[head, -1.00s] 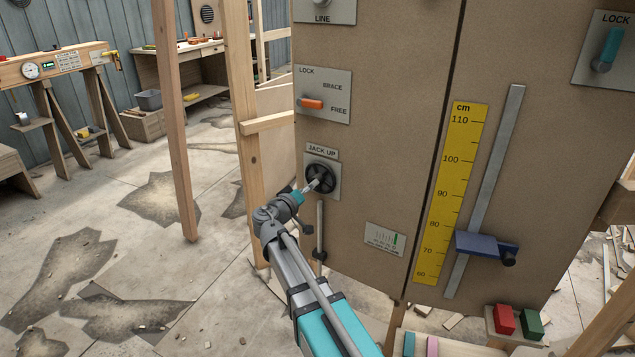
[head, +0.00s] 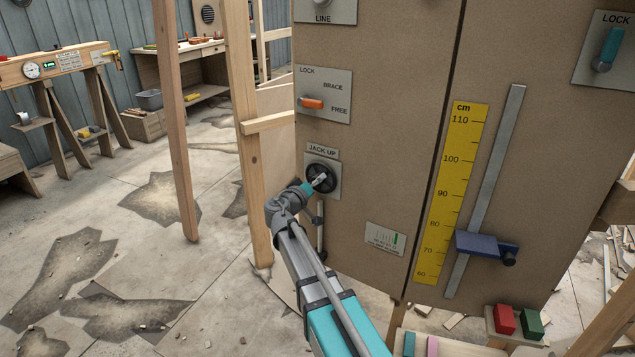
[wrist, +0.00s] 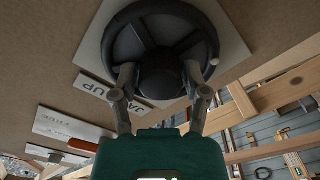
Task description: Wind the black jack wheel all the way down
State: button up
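The black jack wheel (head: 321,171) is on a grey plate under a "JACK UP" label on the brown panel. In the wrist view the wheel (wrist: 161,12) fills the upper middle, with rim, spokes and a dark hub. My gripper (head: 318,182) is at the wheel's face. Its two fingers (wrist: 160,78) stand on either side of the hub and appear closed against it, though the exact contact is partly hidden.
An orange switch (head: 312,103) marked LOCK, BRACE and FREE is above the wheel. A yellow cm scale (head: 452,190) and a rail with a blue slider (head: 487,246) are to the right. A wooden post (head: 247,130) stands close left of the panel.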

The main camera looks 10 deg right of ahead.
jog(key=c, duration=0.5)
jog(key=shift+d+n, duration=0.1)
jog(key=shift+n, duration=1.1)
jog(key=shift+c, duration=0.2)
jog(key=o, duration=1.2)
jog(key=shift+w, duration=0.1)
jog(key=shift+c, duration=0.2)
jog(key=v, duration=1.2)
